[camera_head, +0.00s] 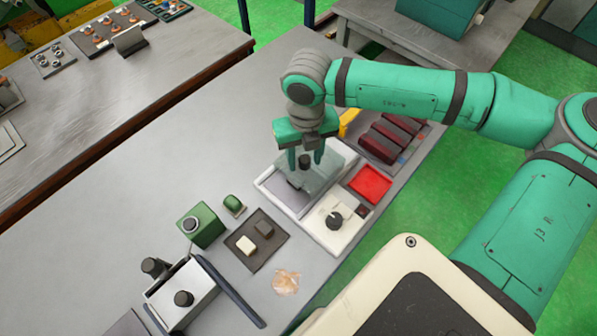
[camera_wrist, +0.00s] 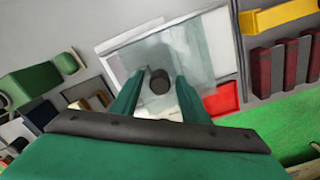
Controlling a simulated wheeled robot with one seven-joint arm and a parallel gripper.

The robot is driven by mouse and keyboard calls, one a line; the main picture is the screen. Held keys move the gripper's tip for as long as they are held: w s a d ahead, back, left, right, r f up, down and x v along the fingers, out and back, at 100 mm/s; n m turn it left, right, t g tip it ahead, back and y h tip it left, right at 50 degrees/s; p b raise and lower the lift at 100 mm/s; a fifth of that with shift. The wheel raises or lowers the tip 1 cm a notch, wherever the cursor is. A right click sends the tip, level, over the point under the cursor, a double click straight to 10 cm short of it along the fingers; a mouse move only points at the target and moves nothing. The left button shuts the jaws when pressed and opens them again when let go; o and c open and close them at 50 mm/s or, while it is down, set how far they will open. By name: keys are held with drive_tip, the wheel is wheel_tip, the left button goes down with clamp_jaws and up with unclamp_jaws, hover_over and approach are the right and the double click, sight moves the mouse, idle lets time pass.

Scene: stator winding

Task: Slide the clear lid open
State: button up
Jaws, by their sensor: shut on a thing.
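The clear lid (camera_head: 325,178) is a see-through pane on a white-framed box (camera_head: 262,187) in the middle of the table. A dark round knob (camera_head: 305,162) stands on it. My gripper (camera_head: 305,157) points down over the lid, with its two green fingers shut on the knob from both sides. In the wrist view, the knob (camera_wrist: 159,82) sits between the fingertips, with the lid (camera_wrist: 200,60) around it. A grey surface (camera_head: 285,196) shows inside the frame, left of the lid. The fingers hide part of the lid.
A white panel with a black dial (camera_head: 334,220) and a red tray (camera_head: 370,184) are close to the box. Dark red blocks (camera_head: 390,138) and a yellow piece (camera_head: 348,122) stand behind. A green box (camera_head: 200,226) and a dark tray (camera_head: 262,257) are at front left.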

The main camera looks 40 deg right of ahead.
drive_tip(key=shift+w+d+f, duration=0.1)
drive_tip(key=shift+d+f, duration=0.05)
drive_tip(key=shift+d, duration=1)
drive_tip(key=shift+w+d+f, duration=0.1)
drive_tip(key=shift+d+f, duration=0.05)
drive_tip(key=shift+d, duration=0.95)
drive_tip(key=shift+w+d+f, duration=0.1)
drive_tip(key=shift+d+f, duration=0.05)
drive_tip(key=shift+d, duration=1)
drive_tip(key=o, duration=0.3)
drive_tip(key=shift+o, duration=0.2)
drive_tip(key=shift+d+r, duration=0.1)
drive_tip(key=shift+r, duration=3.05)
